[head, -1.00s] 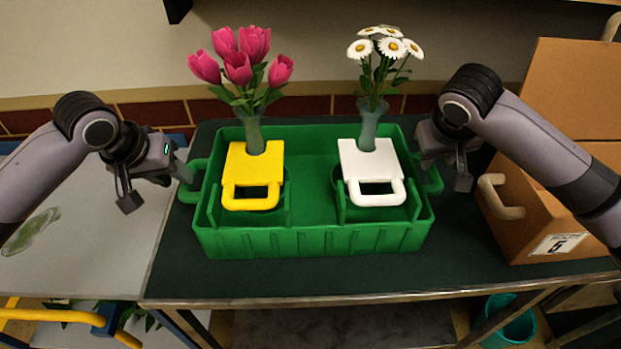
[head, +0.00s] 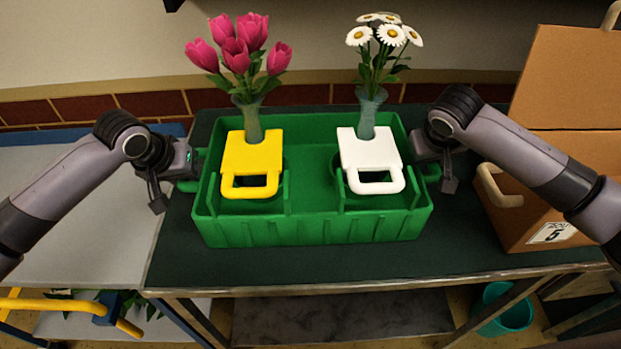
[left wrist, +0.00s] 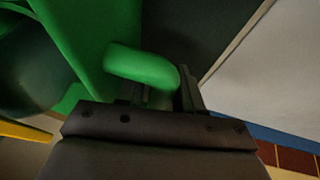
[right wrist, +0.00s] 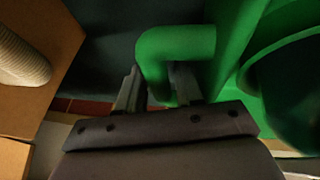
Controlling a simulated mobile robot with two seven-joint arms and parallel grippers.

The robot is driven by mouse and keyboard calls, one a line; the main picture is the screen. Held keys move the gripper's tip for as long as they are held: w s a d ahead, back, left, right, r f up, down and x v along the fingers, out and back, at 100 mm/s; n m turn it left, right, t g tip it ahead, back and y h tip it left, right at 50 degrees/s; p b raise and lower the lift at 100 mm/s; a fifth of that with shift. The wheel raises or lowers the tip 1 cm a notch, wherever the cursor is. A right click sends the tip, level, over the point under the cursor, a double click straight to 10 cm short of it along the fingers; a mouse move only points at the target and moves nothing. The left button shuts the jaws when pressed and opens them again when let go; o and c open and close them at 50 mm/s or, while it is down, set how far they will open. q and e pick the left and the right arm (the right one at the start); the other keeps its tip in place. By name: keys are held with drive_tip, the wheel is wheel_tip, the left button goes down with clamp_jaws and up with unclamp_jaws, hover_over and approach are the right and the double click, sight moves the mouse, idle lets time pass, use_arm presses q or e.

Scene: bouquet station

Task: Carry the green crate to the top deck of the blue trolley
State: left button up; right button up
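The green crate (head: 310,231) rests on the dark table top. A yellow holder (head: 253,152) with a vase of pink tulips and a white holder (head: 368,155) with a vase of daisies stand in it. My left gripper (head: 176,188) is at the crate's left handle; the left wrist view shows the handle (left wrist: 140,66) between its fingers, which look closed on it. My right gripper (head: 434,172) is likewise closed about the right handle (right wrist: 178,43). The blue trolley, with its pale grey top deck (head: 95,225), stands left of the table, partly behind my left arm.
A cardboard box (head: 525,215) with a pale handle and a label stands close right of the crate. A wall with a brick band (head: 70,108) runs behind. A yellow bar (head: 60,305) is at the lower left. A teal bucket (head: 507,310) sits under the table.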

use_arm(q)
drive_tip(key=shift+f, duration=0.1)
clamp_jaws()
use_arm(e)
clamp_jaws()
idle(1.1)
use_arm(q)
drive_tip(key=shift+w+r, duration=0.25)
drive_tip(key=shift+r, duration=0.1)
use_arm(e)
drive_tip(key=shift+w+r, duration=0.2)
drive_tip(key=shift+w, duration=0.05)
